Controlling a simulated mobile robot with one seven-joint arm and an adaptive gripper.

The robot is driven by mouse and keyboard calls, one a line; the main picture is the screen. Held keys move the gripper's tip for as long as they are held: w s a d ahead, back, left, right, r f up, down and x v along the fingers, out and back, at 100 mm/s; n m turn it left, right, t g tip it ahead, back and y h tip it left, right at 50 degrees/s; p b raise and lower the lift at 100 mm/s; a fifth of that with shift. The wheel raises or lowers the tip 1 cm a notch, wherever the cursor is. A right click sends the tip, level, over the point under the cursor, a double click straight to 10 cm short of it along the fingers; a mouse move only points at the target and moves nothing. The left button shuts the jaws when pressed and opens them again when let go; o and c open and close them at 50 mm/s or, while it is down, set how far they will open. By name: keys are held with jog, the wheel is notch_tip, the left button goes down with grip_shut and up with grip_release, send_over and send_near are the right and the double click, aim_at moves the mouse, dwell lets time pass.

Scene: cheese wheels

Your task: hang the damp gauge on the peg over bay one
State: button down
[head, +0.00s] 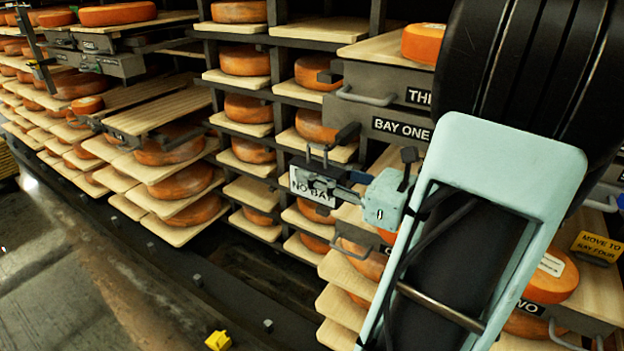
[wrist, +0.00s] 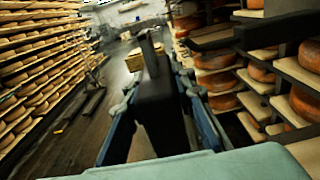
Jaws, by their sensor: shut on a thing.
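My gripper (head: 326,184) is shut on a dark, blocky thing, which I take to be the damp gauge (wrist: 160,108). In the wrist view it sits between the fingers, with a narrow upright piece on top. In the head view a dark loop (head: 317,153) stands above the fingertips. A white plate reading "NO BAY" (head: 300,187) shows at the fingertips, partly covered; I cannot tell whether it belongs to the gauge. The BAY ONE label (head: 402,129) is right of and above my gripper. A dark block (head: 347,133) sticks out left of it, possibly the peg. They appear apart.
Racks of orange cheese wheels on pale boards (head: 183,183) fill the left and middle. Grey metal units with handles (head: 366,98) jut out near BAY ONE. A "MOVE TO BAY FOUR" sign (head: 597,246) is at right. The aisle floor (head: 80,275) is largely clear, with a yellow object (head: 218,341).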

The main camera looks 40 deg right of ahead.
jog(key=w+d+f+b, duration=0.1)
jog(key=w+d, duration=0.1)
jog(key=d, duration=0.3)
jog(key=shift+w+d+f, duration=0.2)
jog(key=shift+d+f, duration=0.05)
jog(key=shift+d, duration=0.1)
dwell(0.4)
dwell(0.6)
jog(key=c, duration=1.5)
grip_release()
jog(key=shift+c, duration=0.2)
jog(key=shift+f, duration=0.1)
jog(key=v, duration=1.2)
